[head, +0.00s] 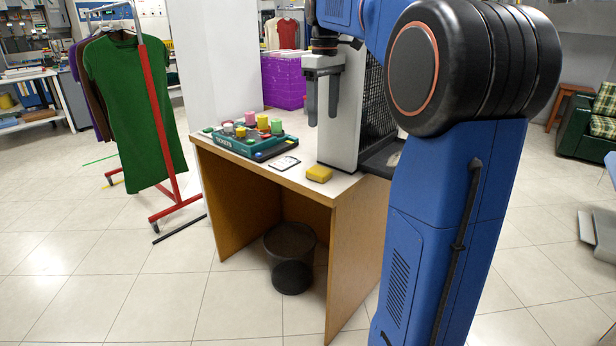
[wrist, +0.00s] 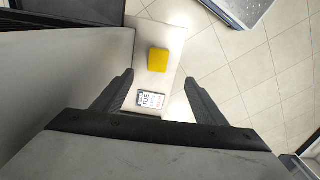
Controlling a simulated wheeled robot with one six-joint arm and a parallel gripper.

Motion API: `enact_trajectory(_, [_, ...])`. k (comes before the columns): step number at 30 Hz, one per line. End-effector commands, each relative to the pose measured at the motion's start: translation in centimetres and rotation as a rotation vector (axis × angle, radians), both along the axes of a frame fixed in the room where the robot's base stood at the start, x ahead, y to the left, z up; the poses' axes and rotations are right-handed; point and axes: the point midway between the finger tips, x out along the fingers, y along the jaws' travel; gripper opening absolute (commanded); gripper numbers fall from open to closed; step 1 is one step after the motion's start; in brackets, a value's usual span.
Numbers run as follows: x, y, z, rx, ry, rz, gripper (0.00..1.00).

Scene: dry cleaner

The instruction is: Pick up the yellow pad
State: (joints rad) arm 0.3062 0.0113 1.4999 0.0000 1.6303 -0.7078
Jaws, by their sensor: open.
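The yellow pad (head: 319,173) is a small block lying on the white top of the wooden desk (head: 262,177), near its front right corner. In the wrist view the yellow pad (wrist: 158,60) lies beyond the fingertips, roughly between their lines. My gripper (head: 322,98) points down above the desk, apart from the pad and higher up. In the wrist view my gripper (wrist: 158,84) has its two fingers wide apart with nothing between them.
A white card with print (head: 286,163) lies left of the pad. A teal tray (head: 228,141) with several coloured pieces stands farther left. A tall grey-white panel (head: 348,125) rises close behind the pad. A dark bin (head: 290,258) stands under the desk.

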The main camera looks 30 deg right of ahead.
Motion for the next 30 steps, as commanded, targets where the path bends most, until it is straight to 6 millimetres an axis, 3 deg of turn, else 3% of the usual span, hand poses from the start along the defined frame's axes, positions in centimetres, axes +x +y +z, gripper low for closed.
enact_trajectory(18, [0.0,0.0,-10.2,0.001,0.003,-0.001,0.66])
enact_trajectory(30, [0.4,0.0,-13.3,0.000,0.002,0.000,0.66])
